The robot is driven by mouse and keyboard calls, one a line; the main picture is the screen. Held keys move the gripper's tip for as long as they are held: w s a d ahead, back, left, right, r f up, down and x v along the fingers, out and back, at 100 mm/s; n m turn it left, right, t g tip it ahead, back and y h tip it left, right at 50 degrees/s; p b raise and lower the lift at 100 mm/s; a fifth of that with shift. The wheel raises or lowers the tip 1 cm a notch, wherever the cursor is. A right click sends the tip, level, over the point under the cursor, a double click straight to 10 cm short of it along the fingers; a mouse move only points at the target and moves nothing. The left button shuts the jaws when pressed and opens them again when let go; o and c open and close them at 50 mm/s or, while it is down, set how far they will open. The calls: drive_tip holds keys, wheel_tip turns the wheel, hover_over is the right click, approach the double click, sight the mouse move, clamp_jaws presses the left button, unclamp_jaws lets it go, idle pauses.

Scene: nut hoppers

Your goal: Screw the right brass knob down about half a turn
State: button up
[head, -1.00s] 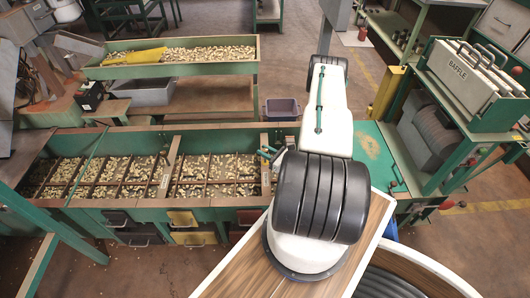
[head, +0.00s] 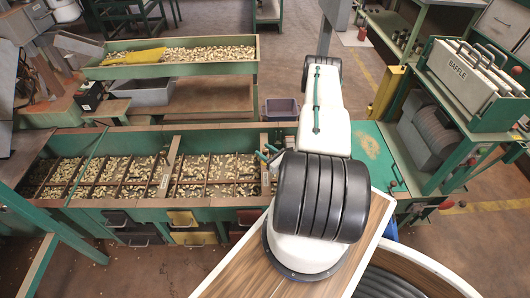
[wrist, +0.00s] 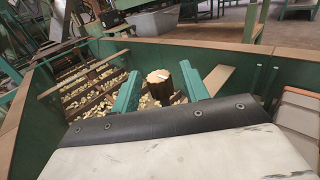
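Gaps show between the knob and both fingers. The knob's lower part is hidden behind my wrist. In the head view my gripper (head: 267,152) is at the right end of the long green hopper (head: 150,214). I cannot make out the knob there. Only one knob is clearly visible.
The hopper's green wall (wrist: 240,65) with its wooden rim rises behind the knob. Nuts lie in divided compartments to the left. A blue-grey bin (head: 282,109) stands behind my arm. A green stand with a BAFFLE box (head: 470,80) is at the right.

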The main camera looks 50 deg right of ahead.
drive_tip(key=s, duration=0.7)
drive_tip(key=shift+s+a, duration=0.3)
drive_tip(key=shift+s, duration=0.05)
idle(0.4)
